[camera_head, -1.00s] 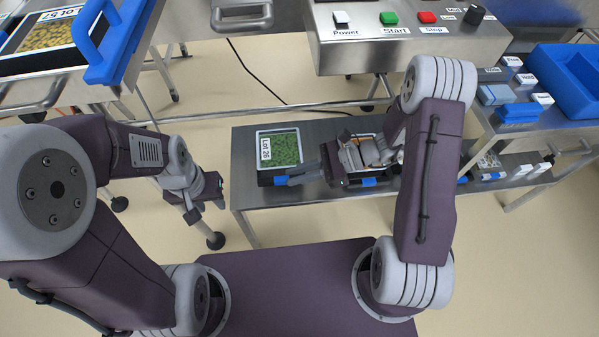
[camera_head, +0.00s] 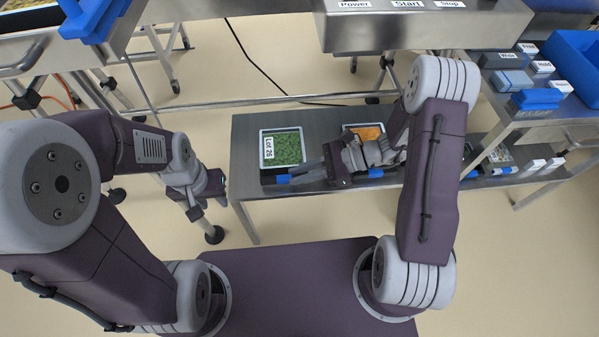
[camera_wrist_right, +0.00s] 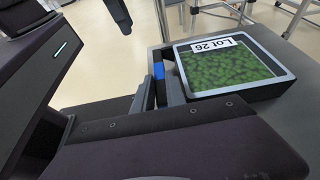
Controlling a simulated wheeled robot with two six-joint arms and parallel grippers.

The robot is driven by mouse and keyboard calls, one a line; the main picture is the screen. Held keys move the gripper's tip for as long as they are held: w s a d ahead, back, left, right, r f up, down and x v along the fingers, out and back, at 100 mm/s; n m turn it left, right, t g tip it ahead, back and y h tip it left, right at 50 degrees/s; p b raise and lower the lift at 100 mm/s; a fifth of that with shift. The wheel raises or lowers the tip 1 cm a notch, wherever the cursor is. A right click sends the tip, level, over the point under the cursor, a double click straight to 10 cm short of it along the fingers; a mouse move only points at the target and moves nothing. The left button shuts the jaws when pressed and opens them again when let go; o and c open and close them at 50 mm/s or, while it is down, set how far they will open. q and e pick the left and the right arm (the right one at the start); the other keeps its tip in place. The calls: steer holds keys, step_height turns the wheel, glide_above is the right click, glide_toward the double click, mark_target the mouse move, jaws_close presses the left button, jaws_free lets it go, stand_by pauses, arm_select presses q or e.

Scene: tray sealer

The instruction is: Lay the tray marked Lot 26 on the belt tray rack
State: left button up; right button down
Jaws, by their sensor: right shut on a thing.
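The Lot 26 tray (camera_head: 263,150) has a grey rim, a green filling and a white label. It is at the left end of the low steel bench, and I cannot tell whether it touches the top. It also shows at the upper right in the right wrist view (camera_wrist_right: 240,89). My right gripper (camera_wrist_right: 165,93) is shut on its handle bar, which has a blue grip (camera_wrist_right: 158,70); in the head view the gripper (camera_head: 296,175) is at the tray's near edge. My left gripper (camera_head: 196,211) hangs left of the bench, away from the tray; its jaw opening is unclear. No belt tray rack is identifiable.
A second tray with orange filling (camera_head: 368,131) is on the bench (camera_head: 330,120), partly hidden by my right arm. A machine front labelled Power, Start and Stop (camera_head: 420,30) is behind. Blue bins and labelled blocks (camera_head: 513,80) stand on the right table.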

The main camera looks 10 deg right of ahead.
steer(key=shift+r, duration=0.1)
stand_by(0.3)
steer(key=shift+p, duration=0.3)
stand_by(0.5)
steer(key=c, duration=1.3)
jaws_free()
steer(key=c, duration=0.3)
